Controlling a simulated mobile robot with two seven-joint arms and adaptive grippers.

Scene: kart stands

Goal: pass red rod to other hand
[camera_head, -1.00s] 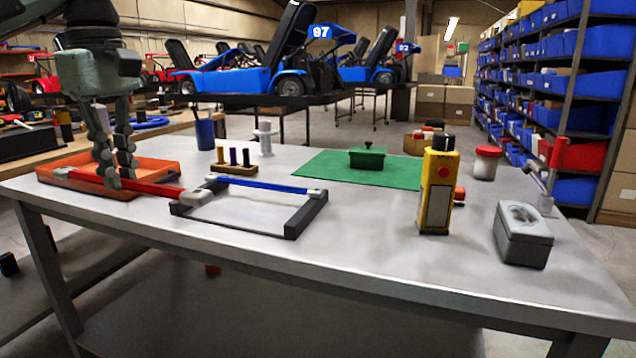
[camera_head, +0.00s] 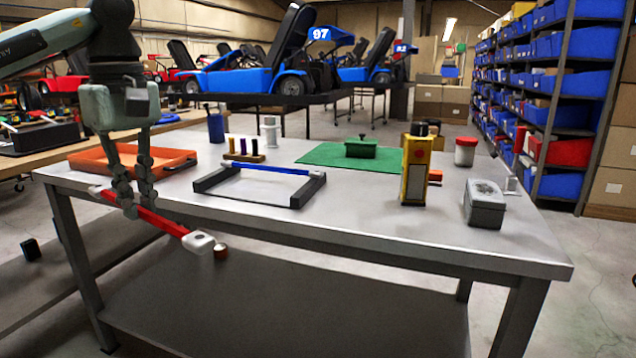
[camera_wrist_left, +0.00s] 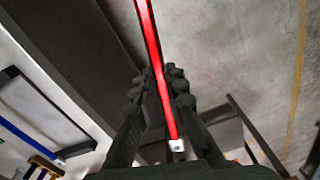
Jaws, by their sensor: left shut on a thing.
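The red rod (camera_head: 160,221) has white ends and is held in my left gripper (camera_head: 131,205), which is shut on it. The rod slants down to the right in front of the table's front edge, its larger white end (camera_head: 198,242) at the right. In the left wrist view the red rod (camera_wrist_left: 158,65) runs between the fingers of the left gripper (camera_wrist_left: 160,90), with a small white end near the bottom. My right gripper is not in view.
The grey table (camera_head: 350,225) holds an orange tray (camera_head: 180,160), a dark frame with a blue rod (camera_head: 262,169), a green mat (camera_head: 315,155), a yellow box (camera_head: 416,172) and a grey box (camera_head: 485,205). A lower shelf (camera_head: 290,310) lies beneath. A small red-brown object (camera_head: 221,251) appears beside the rod's white end.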

